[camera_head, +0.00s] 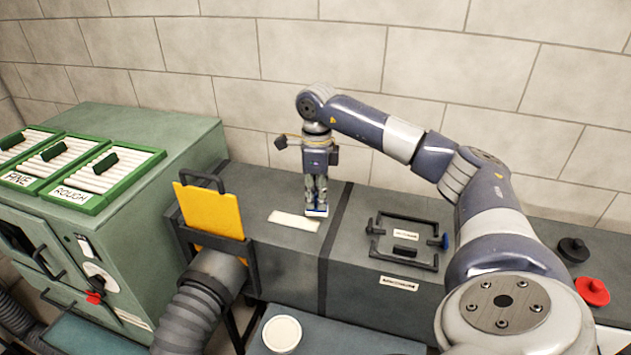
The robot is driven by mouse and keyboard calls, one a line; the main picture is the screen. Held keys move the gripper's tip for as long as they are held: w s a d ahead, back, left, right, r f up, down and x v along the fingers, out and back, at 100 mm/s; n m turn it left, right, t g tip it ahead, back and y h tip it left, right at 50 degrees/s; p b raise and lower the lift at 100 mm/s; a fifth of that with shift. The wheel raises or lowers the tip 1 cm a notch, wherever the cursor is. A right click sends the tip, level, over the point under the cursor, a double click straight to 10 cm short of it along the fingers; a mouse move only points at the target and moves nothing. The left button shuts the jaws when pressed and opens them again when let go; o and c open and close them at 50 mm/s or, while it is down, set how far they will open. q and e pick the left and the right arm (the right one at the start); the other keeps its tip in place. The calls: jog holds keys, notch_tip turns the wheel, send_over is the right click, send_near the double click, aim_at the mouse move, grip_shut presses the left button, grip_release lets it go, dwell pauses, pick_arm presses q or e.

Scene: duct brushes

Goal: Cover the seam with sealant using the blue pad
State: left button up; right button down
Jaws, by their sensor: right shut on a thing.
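My right gripper (317,195) points straight down over the duct top and is shut on the small blue pad (316,212). Only a thin blue and white edge of the pad shows below the fingers. It is at or just above the duct surface; I cannot tell if it touches. The dark seam band (331,245) crosses the grey duct (262,258) just right of the pad. A pale flat strip (293,220) lies on the duct left of the pad. A round tub with a white top (282,333) stands on the blue-grey surface in front. My left gripper is out of view.
A framed hatch (405,241) with handles lies right of the seam. A yellow plate (210,211) stands upright at the left, above a flexible hose (200,300). A green cabinet (150,150) carries green-framed filters (108,172). Black (573,249) and red (592,291) knobs sit far right.

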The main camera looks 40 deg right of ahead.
notch_tip(320, 180, up, 3)
jog(key=shift+s+d+f+p, duration=0.1)
jog(key=shift+s+d+p, duration=0.05)
jog(key=shift+p, duration=0.6)
jog(key=shift+r, duration=0.2)
